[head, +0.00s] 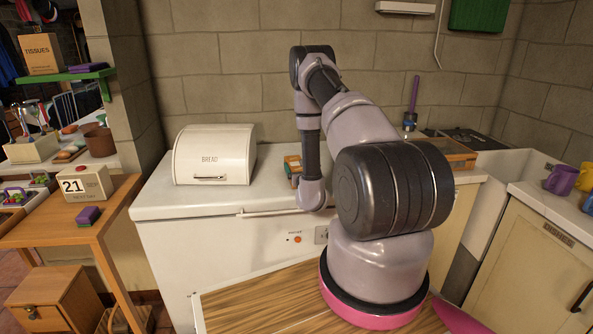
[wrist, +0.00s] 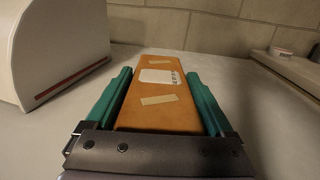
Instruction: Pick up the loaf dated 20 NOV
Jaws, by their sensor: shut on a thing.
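My gripper (wrist: 160,76) has its two teal fingers along both sides of a tan-brown loaf (wrist: 158,112) in the wrist view, shut on it. The loaf has a white label (wrist: 160,77) and two pale strips on its face; the print on the label is too small to read, so I cannot tell its date. In the head view the loaf (head: 294,162) shows small beside my forearm, at the white chest's lid (head: 265,200). I cannot tell whether it touches the lid.
A white bread bin (head: 213,155), closed, stands left of the loaf; it also shows in the wrist view (wrist: 55,45). A calendar reading 21 SEP (head: 86,184) sits on the wooden table at left. A wooden tray (head: 448,153) lies right, near the sink.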

